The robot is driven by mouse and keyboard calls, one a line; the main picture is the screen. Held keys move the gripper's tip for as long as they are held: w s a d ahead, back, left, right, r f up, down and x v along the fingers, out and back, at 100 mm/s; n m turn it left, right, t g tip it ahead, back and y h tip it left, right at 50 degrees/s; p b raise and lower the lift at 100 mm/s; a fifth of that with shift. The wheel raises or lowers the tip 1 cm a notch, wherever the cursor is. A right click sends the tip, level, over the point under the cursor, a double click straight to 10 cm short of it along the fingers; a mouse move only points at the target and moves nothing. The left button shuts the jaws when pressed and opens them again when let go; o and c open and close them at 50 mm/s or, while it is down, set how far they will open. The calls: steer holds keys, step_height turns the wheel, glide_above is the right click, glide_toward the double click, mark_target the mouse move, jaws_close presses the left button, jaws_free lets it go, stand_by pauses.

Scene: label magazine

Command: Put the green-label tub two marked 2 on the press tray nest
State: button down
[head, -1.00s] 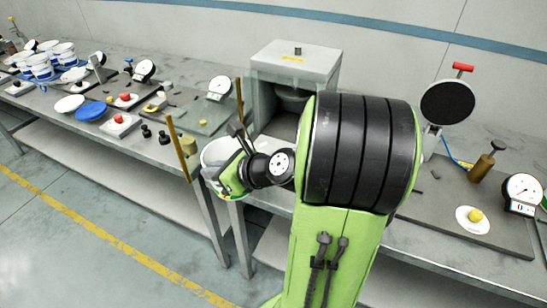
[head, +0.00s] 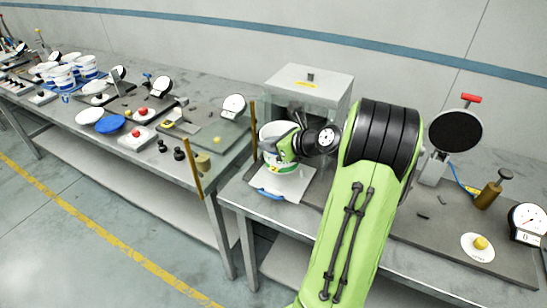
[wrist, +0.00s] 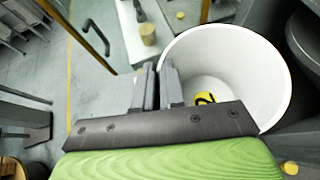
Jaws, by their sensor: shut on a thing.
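My gripper (head: 287,148) is shut on the wall of a white open-topped tub (head: 272,132), with a green label showing low on its side. In the wrist view, my gripper (wrist: 170,88) has its fingers at the tub's rim. The tub (wrist: 262,72) looks empty there, apart from a yellow patch with a dark mark seen at its lower part. The tub is upright over the pale press tray (head: 293,187), which has a blue handle at its front. I cannot tell whether the tub touches the tray. The nest is hidden under it.
The grey press box (head: 310,82) stands right behind the tub. A brown post (head: 197,168) stands at the left table's near corner. A dial gauge (head: 527,222) and a brass-coloured stamp (head: 488,192) are at the right. White and blue tubs (head: 62,75) stand far left.

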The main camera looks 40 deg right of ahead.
mark_target(265, 159)
steer(key=shift+w+d+f, duration=0.25)
steer(key=shift+d+f, duration=0.5)
steer(key=shift+f, duration=0.1)
step_height(265, 159, down, 5)
steer(key=shift+f+b, duration=0.15)
steer(key=shift+b, duration=0.95)
steer(key=shift+w+d+f, duration=0.1)
steer(key=shift+d+f, duration=0.05)
steer(key=shift+d, duration=0.05)
steer(key=shift+a, duration=0.1)
steer(key=c, duration=1.2)
jaws_free()
